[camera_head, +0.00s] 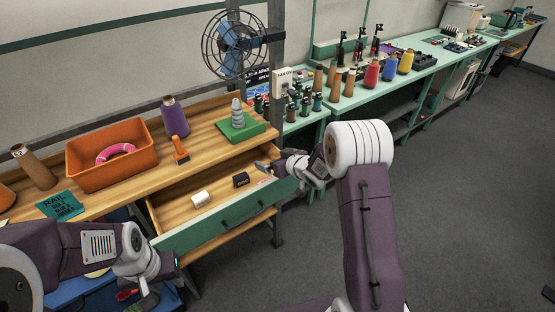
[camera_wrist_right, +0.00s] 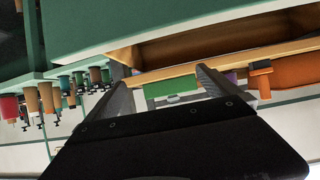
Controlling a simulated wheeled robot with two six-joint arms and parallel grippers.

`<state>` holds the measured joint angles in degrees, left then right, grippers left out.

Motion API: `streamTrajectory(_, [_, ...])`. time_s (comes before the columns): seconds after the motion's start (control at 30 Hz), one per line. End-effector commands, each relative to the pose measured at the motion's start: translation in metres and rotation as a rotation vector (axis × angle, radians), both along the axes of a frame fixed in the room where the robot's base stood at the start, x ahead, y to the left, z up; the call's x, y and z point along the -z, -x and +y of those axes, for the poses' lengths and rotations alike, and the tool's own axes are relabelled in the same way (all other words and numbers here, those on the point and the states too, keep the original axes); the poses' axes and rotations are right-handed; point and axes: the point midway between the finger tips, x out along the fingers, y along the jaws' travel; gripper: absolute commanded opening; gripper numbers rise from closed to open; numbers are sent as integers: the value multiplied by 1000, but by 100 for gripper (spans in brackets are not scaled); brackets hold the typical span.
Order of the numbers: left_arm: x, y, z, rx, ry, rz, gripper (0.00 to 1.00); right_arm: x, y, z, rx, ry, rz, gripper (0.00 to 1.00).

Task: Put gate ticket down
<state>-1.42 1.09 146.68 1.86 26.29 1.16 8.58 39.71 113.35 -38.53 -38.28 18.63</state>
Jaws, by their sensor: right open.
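A small pale pinkish slip (camera_head: 266,181), which may be the gate ticket, lies in the open drawer (camera_head: 220,219) near its right end. Its print is too small to read. My right gripper (camera_head: 265,168) is above the drawer's right end, close to the slip. In the right wrist view, my right gripper (camera_wrist_right: 166,84) has its fingers apart, with nothing visible between them. My left gripper (camera_head: 148,284) hangs low at the lower left, away from the drawer. Its fingers are too small to read.
The drawer also holds a white roll (camera_head: 200,199) and a black block (camera_head: 241,180). The right floor is clear.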

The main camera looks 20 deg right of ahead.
Motion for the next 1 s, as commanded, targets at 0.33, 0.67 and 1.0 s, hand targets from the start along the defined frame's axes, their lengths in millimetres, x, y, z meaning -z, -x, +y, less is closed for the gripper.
streamTrajectory(0.33, [-1,0,0,0,0,0,36,-46,60,-20,4,1,-3,100])
streamTrajectory(0.67, [-4,0,0,0,0,0,36,-68,100,-32,1,-1,-1,100])
streamTrajectory(1.0, [-4,0,0,0,0,0,36,-17,167,-52,245,150,367,100])
